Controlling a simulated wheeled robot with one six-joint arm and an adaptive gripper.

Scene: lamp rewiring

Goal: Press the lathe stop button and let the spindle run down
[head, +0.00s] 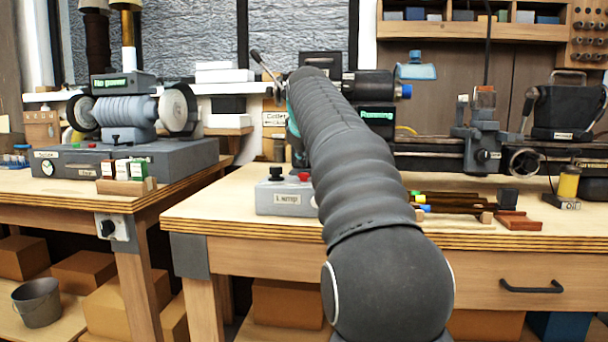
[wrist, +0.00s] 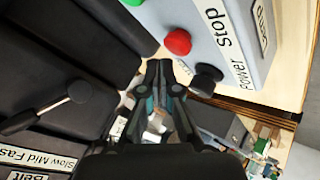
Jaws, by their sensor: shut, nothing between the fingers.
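The lathe (head: 432,150) stands on the right bench, and its small display (head: 376,115) reads "Running". In the wrist view a grey control panel (wrist: 222,22) carries the red stop button (wrist: 178,41) beside the label "Stop". A green button (wrist: 132,2) is at the top edge, and a black knob (wrist: 207,79) sits by the label "Power". My gripper (wrist: 161,67) is shut and empty. Its tips show just below and left of the red button, with a gap in the picture.
A black lever (wrist: 55,110) on dark housing lies left of my gripper. A grinder-like machine (head: 130,110) occupies the left bench.

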